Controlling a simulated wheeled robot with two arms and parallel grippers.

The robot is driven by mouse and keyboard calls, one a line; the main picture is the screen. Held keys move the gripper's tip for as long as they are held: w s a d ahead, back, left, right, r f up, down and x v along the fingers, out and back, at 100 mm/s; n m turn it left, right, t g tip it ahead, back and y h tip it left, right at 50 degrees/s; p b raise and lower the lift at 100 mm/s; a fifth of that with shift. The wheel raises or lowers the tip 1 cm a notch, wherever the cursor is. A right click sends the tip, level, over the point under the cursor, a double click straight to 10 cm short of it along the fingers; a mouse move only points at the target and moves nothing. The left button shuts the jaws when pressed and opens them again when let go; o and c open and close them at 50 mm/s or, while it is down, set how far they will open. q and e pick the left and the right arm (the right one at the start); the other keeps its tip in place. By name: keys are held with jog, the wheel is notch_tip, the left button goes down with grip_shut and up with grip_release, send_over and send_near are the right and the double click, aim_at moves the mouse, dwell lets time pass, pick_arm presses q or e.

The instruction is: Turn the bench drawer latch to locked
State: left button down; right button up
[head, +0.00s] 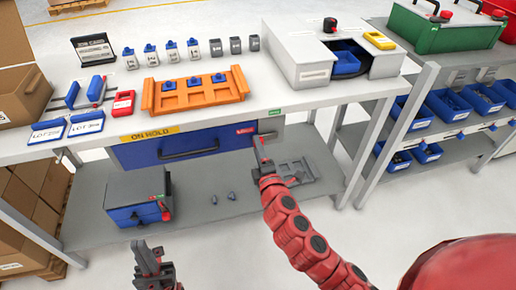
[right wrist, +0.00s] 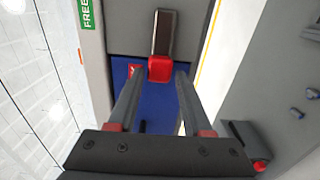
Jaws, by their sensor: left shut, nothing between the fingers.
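The blue bench drawer (head: 172,148) is under the bench top and looks closed. At its right end is the latch, a dark lever with a red end (right wrist: 160,69) in the right wrist view. A green label reading FREE (right wrist: 87,12) is beside it. My right gripper (head: 262,150) is at the latch; its two fingers (right wrist: 158,85) are apart, with the red end between or just beyond their tips. I cannot tell whether they touch it. In the head view the gripper partly hides the latch. My left gripper (head: 148,252) is shut and empty, low in front of the bench.
The bench top (head: 215,110) carries an orange rack (head: 195,92), several small blocks and a grey cabinet (head: 325,65). On the lower shelf are a small blue drawer box (head: 138,200) and a grey tray (head: 305,175). Floor in front is clear.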

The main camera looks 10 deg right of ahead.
jog(key=shift+o, duration=1)
jog(key=shift+s, duration=0.1)
jog(key=s+p, duration=0.2)
jog(key=s, duration=1.5)
jog(key=shift+d, duration=0.3)
jog(key=shift+s, duration=0.1)
jog(key=shift+a+p, duration=0.1)
jog(key=shift+p, duration=0.2)
